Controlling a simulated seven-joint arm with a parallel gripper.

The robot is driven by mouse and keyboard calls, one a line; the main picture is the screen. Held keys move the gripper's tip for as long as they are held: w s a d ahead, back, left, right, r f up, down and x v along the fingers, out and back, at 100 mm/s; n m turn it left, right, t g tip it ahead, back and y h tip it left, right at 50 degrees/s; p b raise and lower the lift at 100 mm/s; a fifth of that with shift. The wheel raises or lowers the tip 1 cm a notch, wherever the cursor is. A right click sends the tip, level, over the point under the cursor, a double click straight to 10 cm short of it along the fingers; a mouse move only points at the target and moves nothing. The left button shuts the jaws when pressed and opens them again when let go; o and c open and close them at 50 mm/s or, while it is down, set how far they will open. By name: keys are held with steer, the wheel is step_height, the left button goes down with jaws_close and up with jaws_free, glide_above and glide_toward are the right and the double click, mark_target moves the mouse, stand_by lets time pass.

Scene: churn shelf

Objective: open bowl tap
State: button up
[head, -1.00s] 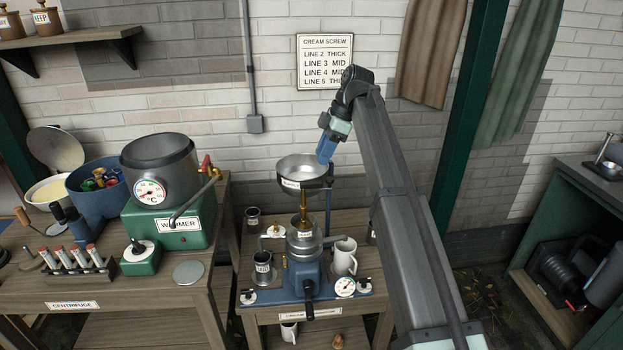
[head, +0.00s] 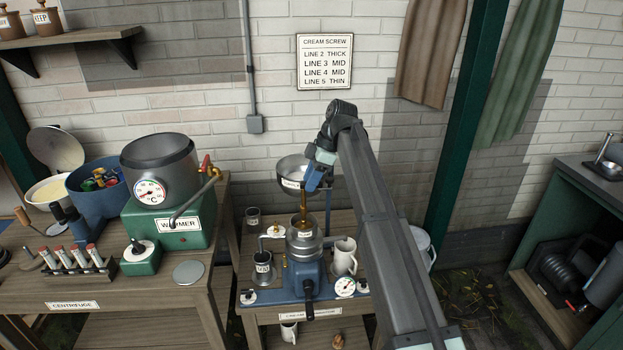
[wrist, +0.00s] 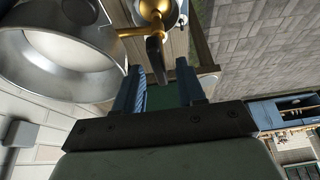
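The metal bowl (head: 289,172) stands on top of the blue separator (head: 303,272). It also fills the upper left of the wrist view (wrist: 60,55). Its brass tap (wrist: 150,8) shows at the top of the wrist view, with a dark lever (wrist: 155,58) pointing toward my gripper. In the head view brass (head: 303,201) shows below the bowl. My gripper (head: 313,181) is beside the bowl's right side, partly covering it. In the wrist view its two blue fingers are apart, and the lever's end appears between or just beyond the fingertips. I cannot tell whether they touch.
The green warmer (head: 168,225) stands on the left table with a tube rack (head: 75,265). A white jug (head: 345,255) and a metal cup (head: 263,268) flank the separator. A sign (head: 325,62) hangs on the wall behind.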

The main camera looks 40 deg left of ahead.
mark_target(303, 193)
jaws_close()
steer(key=shift+s+m, duration=0.1)
steer(key=shift+m, duration=0.2)
steer(key=m+t, duration=0.1)
steer(key=m, duration=0.2)
steer(key=s+m+t, duration=0.1)
steer(key=m, duration=0.2)
steer(key=m+t+y, duration=0.1)
steer(key=m, duration=0.2)
steer(key=shift+s+d, duration=0.4)
steer(key=m+t, duration=0.1)
steer(key=m, duration=0.1)
steer(key=s+m+t, duration=0.1)
steer(key=m, duration=0.1)
steer(key=shift+a, duration=0.15)
steer(key=shift+s+a+m+t+h, duration=0.15)
steer(key=shift+m+t+h, duration=0.15)
steer(key=shift+m, duration=0.8)
steer(key=shift+s+a+m+t+h, duration=0.15)
steer(key=shift+m+t, duration=0.25)
steer(key=shift+m, duration=0.7)
steer(key=shift+w, duration=0.1)
jaws_free()
steer(key=shift+r, duration=0.1)
